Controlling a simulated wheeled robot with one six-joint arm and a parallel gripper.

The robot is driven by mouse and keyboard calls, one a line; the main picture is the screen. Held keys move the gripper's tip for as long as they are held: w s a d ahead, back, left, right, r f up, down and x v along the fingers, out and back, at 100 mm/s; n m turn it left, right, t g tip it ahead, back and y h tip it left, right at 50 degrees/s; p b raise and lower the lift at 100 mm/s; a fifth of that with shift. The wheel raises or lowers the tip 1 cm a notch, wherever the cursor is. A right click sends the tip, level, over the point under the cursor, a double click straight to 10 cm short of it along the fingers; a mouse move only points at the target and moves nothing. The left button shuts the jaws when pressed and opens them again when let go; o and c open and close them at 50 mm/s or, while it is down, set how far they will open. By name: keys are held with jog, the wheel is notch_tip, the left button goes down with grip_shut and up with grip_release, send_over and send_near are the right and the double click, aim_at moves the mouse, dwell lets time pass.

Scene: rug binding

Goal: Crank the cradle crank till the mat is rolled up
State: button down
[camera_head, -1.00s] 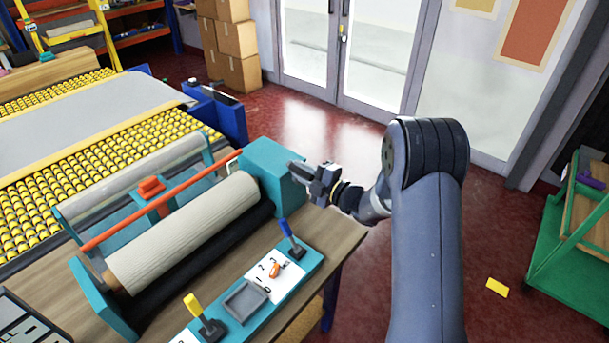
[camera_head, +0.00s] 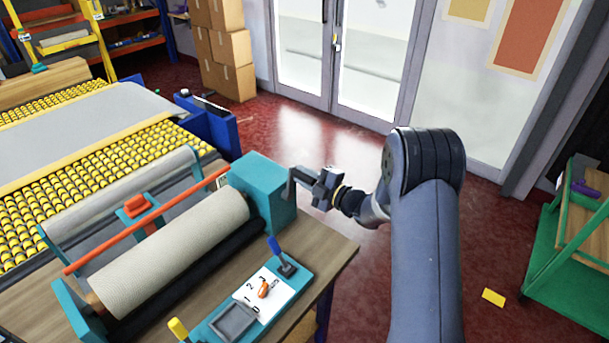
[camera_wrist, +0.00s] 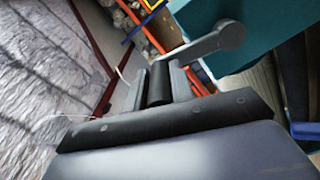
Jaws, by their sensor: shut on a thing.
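The teal cradle (camera_head: 262,178) stands on a wooden table. A pale, cream roll of mat (camera_head: 165,258) lies along its roller. The grey crank arm (camera_head: 291,190) is on the right side of the cradle's teal end box. My gripper (camera_head: 317,181) is at the crank's outer end, to the right of the box. In the wrist view, my gripper (camera_wrist: 158,82) is shut on the dark crank handle (camera_wrist: 159,88), and the grey crank arm (camera_wrist: 205,46) runs up and right to a round hub. The handle is largely hidden by my gripper in the head view.
A teal panel with a blue lever (camera_head: 281,256), a yellow lever (camera_head: 178,329) and a grey tray (camera_head: 233,322) lies in front of the roll. An orange bar (camera_head: 150,220) runs behind it. A green cart (camera_head: 570,245) stands at right. Red floor between is mostly clear.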

jog(key=shift+w+r, duration=0.1)
dwell(0.3)
jog(key=c, duration=1.2)
grip_release()
jog(key=shift+c, duration=0.2)
jog(key=shift+d, duration=0.1)
jog(key=b+v, duration=0.2)
jog(key=v, duration=0.8)
jog(key=shift+s+d, duration=0.25)
jog(key=shift+s, duration=0.1)
